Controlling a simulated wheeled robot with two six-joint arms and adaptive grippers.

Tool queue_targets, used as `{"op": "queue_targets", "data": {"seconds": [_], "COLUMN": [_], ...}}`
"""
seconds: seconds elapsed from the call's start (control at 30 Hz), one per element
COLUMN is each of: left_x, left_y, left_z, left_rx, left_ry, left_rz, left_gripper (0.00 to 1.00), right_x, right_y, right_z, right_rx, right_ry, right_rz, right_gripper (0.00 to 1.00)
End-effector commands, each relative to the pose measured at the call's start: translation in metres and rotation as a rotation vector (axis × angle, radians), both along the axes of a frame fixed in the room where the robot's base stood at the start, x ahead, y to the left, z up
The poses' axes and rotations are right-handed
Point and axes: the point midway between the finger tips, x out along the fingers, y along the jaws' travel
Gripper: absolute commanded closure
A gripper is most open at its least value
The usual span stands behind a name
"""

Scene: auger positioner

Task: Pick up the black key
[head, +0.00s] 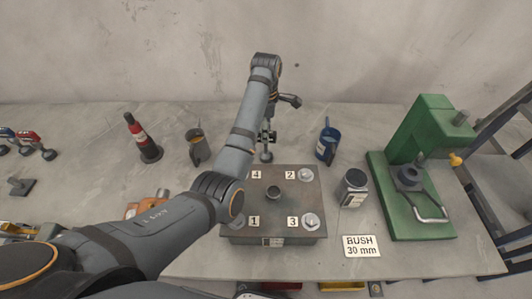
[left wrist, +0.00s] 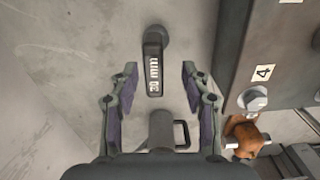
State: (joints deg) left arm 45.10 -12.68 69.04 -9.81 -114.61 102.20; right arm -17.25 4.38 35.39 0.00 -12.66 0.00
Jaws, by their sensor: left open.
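A black key-like piece (left wrist: 153,64) with a round end and a white "30 mm" label lies on the grey table in the left wrist view. It is ahead of the fingertips, in line with the gap between them, and not held. My left gripper (left wrist: 158,80) is open, its two fingers apart. In the head view my left arm reaches over the table and its gripper (head: 268,128) hangs just behind the numbered plate (head: 298,205); the key is hard to make out there. My right gripper is not in view.
The plate's side (left wrist: 235,60) is close on the right in the left wrist view, with an orange piece (left wrist: 245,134) below it.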

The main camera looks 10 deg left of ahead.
Motion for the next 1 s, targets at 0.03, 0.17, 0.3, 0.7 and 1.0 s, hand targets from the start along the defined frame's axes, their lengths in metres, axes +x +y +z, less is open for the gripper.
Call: {"op": "queue_targets", "data": {"seconds": [0.03,0.17,0.3,0.7,1.0], "left_x": [0.000,0.001,0.006,0.007,0.007], "left_y": [0.000,0.001,0.003,0.003,0.002], "left_z": [-0.007,-0.006,-0.026,-0.056,-0.055], "left_rx": [-0.001,0.000,0.002,0.000,-0.001], "left_ry": [-0.002,0.000,0.003,-0.001,-0.001], "left_rz": [0.000,0.000,0.001,0.001,0.000], "left_gripper": [0.53,0.53,0.53,0.53,0.91], "right_x": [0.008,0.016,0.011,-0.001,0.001], "right_y": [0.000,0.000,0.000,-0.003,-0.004], "right_z": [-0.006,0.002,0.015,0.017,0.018], "right_rx": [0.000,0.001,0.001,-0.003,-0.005], "right_ry": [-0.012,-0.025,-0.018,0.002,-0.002], "right_rz": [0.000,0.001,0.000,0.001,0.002], "right_gripper": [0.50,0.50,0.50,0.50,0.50]}}
